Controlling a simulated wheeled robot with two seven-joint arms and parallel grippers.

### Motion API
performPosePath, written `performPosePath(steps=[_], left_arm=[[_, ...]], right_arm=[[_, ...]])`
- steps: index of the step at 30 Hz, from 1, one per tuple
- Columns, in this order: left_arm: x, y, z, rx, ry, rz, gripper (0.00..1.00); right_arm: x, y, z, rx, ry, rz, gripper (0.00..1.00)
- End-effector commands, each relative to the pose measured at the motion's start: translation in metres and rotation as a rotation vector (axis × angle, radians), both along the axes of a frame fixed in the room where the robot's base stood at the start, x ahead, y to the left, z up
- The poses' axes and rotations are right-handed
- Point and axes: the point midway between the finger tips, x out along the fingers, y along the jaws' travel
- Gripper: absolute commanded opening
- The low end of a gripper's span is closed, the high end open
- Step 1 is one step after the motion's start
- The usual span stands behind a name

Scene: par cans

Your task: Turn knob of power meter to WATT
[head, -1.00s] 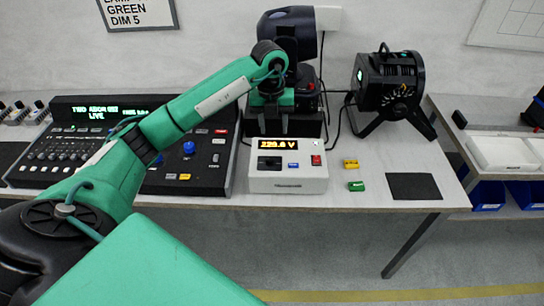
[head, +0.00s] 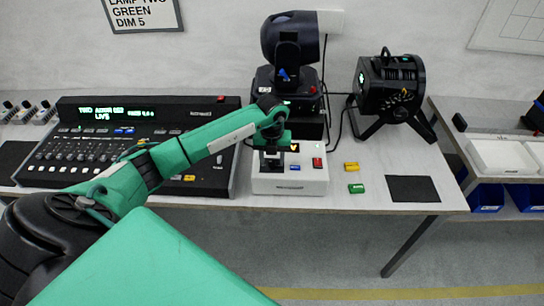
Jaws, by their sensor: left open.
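The power meter (head: 312,182) is a white box at the front edge of the table, in the middle of the head view. Only the right end of its display, showing a "V" (head: 295,148), is visible. A red switch (head: 317,163) and a blue label or button (head: 295,167) sit on its top. My left gripper (head: 270,163) is open and points down over the left part of the meter, where the black knob area is. The knob is hidden behind the gripper, and I cannot tell whether the fingers touch it. My right gripper is out of view.
A lighting console (head: 60,170) stands left of the meter, partly under my arm. A moving-head lamp (head: 290,45) stands behind it and a black par can (head: 390,88) behind right. Yellow (head: 351,166) and green (head: 356,188) blocks and a black mat (head: 412,189) lie to the right.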

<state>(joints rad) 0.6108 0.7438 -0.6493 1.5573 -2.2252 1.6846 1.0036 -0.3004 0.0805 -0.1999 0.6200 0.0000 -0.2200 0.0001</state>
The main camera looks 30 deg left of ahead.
Motion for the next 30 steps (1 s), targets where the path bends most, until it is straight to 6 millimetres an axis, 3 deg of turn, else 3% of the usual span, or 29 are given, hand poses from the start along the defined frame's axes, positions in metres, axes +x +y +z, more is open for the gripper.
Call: performPosePath(steps=[9,16,30], left_arm=[[0.000,0.000,-0.004,0.000,0.000,0.000,0.45],[0.000,0.000,-0.003,0.000,0.000,0.000,0.02],[0.001,0.001,-0.005,0.001,-0.002,-0.100,0.00]], right_arm=[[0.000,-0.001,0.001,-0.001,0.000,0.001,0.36],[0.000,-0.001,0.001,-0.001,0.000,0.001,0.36],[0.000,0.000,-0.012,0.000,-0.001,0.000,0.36]])
